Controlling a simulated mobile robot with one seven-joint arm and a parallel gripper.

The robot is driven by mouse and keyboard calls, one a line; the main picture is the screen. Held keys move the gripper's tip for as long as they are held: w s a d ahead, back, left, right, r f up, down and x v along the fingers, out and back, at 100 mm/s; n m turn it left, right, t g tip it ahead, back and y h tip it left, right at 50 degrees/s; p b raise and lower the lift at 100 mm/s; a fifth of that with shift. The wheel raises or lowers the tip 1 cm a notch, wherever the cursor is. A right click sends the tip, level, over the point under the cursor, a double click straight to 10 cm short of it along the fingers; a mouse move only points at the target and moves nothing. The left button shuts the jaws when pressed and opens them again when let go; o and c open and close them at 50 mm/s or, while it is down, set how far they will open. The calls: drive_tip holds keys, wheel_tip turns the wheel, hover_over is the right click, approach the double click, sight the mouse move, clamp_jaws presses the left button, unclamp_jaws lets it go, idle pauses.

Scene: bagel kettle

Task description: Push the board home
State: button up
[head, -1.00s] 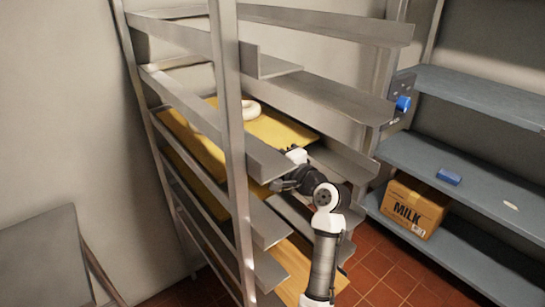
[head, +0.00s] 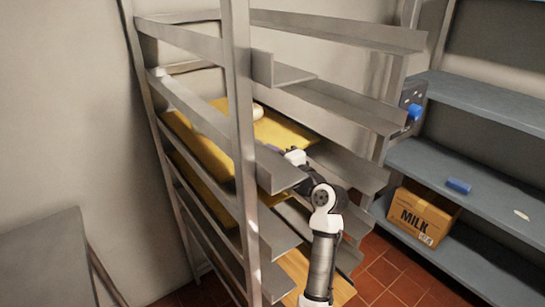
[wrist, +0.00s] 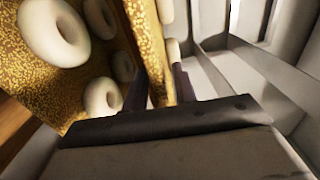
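A yellow board (head: 283,131) lies on a middle level of the metal rack, with a pale bagel (head: 257,112) on it partly hidden by the front post. My gripper (head: 282,155) is at the board's near edge, its tips partly hidden by a rack rail. In the wrist view my gripper's two fingers (wrist: 160,88) stand apart, with the edge of a speckled yellow board (wrist: 146,40) between or just ahead of them. Contact is unclear. Another speckled board (wrist: 45,92) with several pale bagels (wrist: 55,32) fills the left of that view.
The rack's front post (head: 240,120) and side rails (head: 340,100) stand close around my arm. A lower yellow board (head: 200,178) sits beneath. At the right, blue-grey shelves hold a milk carton box (head: 422,215) and a blue block (head: 458,186).

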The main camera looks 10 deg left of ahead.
drive_tip(key=shift+o, duration=1.1)
drive_tip(key=p+v, duration=0.1)
drive_tip(key=v, duration=0.6)
drive_tip(key=shift+d, duration=0.1)
